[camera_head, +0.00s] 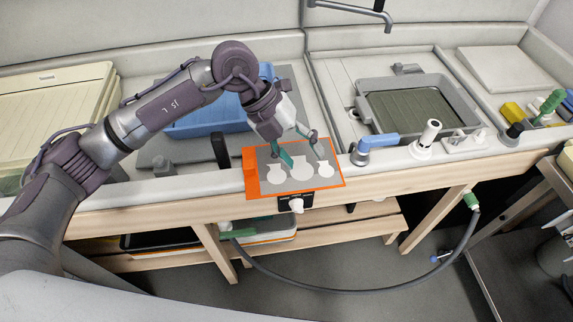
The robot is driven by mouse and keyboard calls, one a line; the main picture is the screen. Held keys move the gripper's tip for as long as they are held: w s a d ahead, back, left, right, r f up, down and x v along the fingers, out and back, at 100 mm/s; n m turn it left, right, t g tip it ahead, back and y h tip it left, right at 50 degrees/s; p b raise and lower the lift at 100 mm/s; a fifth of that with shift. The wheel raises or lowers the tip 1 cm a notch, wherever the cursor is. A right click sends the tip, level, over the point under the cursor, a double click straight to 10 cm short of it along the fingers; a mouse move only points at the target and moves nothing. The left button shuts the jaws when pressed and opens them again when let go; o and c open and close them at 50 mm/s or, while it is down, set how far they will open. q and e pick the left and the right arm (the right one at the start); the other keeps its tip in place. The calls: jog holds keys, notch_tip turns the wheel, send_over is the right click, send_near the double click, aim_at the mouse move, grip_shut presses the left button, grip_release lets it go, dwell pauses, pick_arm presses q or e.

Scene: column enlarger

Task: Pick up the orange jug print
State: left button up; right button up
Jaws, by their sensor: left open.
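The orange jug print (252,178) is a flat orange-edged panel with a grey face and several pale jug shapes. It lies at the front edge of the counter, partly over the wooden front rail. My left gripper (301,154) comes in from the left and is over the print's upper part, its fingers spread apart. One finger is near the left jug shape and the other near the print's upper right. I cannot tell whether the fingertips touch the print. My right gripper is not in view.
A blue tray (205,118) lies behind my left arm. A grey tray (455,91) sits in the sink on the right. A blue-handled valve (378,141) and a white fitting (428,134) stand right of the print. A hose (340,291) loops below the counter.

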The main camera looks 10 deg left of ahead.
pick_arm(q)
jog(key=w+a+n+t+y, duration=0.1)
jog(key=w+a+n+y, duration=0.35)
jog(key=a, duration=0.85)
jog(key=m+y+p, duration=0.2)
send_over(248, 164)
jog(key=f, duration=0.6)
jog(key=shift+a+f, duration=0.25)
jog(key=shift+f, duration=0.3)
jog(key=f+p, duration=0.1)
jog(key=f, duration=0.2)
jog(key=f+p, duration=0.1)
jog(key=shift+d+f+p, duration=0.3)
jog(key=shift+f, duration=0.45)
jog(key=shift+c, duration=0.3)
grip_shut()
